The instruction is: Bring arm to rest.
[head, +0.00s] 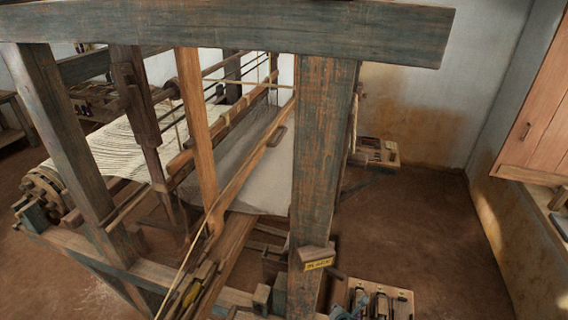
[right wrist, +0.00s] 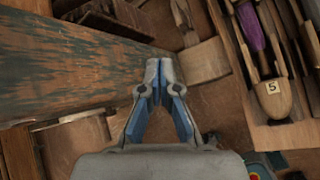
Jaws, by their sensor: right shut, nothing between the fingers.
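My right gripper (right wrist: 160,72) shows clearly in the right wrist view. Its two blue-and-grey fingers meet at the tips, with nothing between them. It is beside a worn blue-brown loom post (right wrist: 70,65) on the left and a wooden tray (right wrist: 238,72) of shuttles on the right. It looks apart from both. In the head view only a small grey piece at the bottom edge, beside the post, may be part of this gripper; I cannot tell. My left gripper is in neither view.
The loom's thick front post (head: 322,160) and top beam (head: 230,28) stand close in front. A shuttle marked 5 (right wrist: 272,98) lies in the tray, near purple yarn (right wrist: 251,28). Grey-white cloth (head: 258,190) stretches behind the post. Open floor (head: 430,230) lies to the right, before a wooden shutter (head: 540,140).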

